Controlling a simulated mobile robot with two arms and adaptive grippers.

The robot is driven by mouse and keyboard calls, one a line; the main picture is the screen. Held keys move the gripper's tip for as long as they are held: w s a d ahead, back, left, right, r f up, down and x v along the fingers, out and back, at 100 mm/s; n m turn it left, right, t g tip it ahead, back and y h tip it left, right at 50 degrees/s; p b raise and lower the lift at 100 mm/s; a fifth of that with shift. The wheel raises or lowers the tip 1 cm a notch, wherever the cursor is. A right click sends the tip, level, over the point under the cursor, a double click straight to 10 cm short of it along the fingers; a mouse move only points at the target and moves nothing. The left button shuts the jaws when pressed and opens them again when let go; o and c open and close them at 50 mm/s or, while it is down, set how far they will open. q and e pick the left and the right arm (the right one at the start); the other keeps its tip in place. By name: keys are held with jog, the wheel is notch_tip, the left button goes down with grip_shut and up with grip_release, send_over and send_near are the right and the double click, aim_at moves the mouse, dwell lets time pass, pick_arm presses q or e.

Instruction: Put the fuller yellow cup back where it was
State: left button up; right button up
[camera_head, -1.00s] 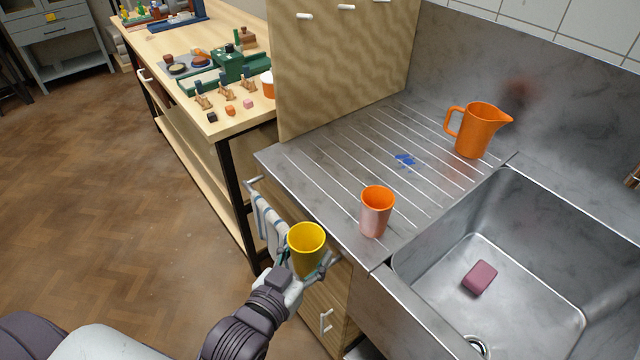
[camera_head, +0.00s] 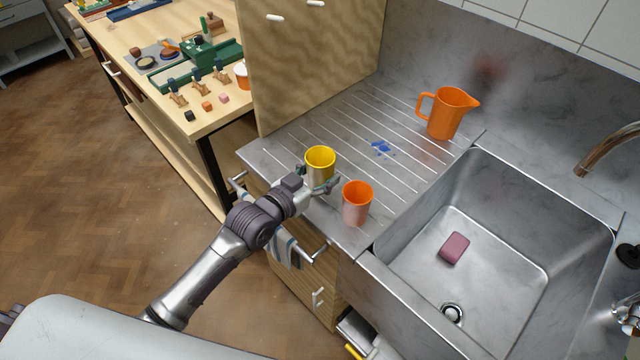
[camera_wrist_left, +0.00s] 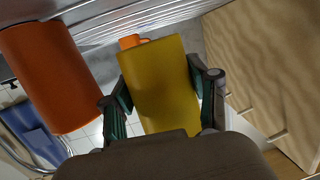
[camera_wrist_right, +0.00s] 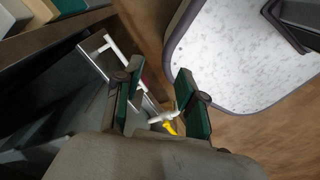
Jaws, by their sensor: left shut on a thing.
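The yellow cup (camera_head: 320,158) is upright in my left gripper (camera_head: 318,185), over the left part of the ribbed drainboard. I cannot tell whether its base touches the steel. In the left wrist view the yellow cup (camera_wrist_left: 160,85) sits between both fingers of the left gripper (camera_wrist_left: 160,90). How full it is cannot be seen. An orange cup (camera_head: 357,203) stands close to its right, near the drainboard's front edge; it also shows in the left wrist view (camera_wrist_left: 48,78). My right gripper (camera_wrist_right: 160,100) shows only in its own wrist view, fingers apart and nothing between them.
An orange jug (camera_head: 447,113) stands at the back of the drainboard (camera_head: 400,165), with blue marks (camera_head: 382,148) left of it. The sink (camera_head: 480,260) on the right holds a pink block (camera_head: 454,248). A wooden panel (camera_head: 310,60) rises at the drainboard's left.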

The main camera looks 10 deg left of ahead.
pick_arm(q)
jog(key=shift+f, duration=2.05)
jog(key=o, duration=1.2)
jog(key=shift+f, duration=0.1)
jog(key=shift+r, duration=0.2)
jog(key=shift+b+v, duration=0.55)
jog(key=shift+v, duration=5.45)
jog(key=shift+f, duration=0.1)
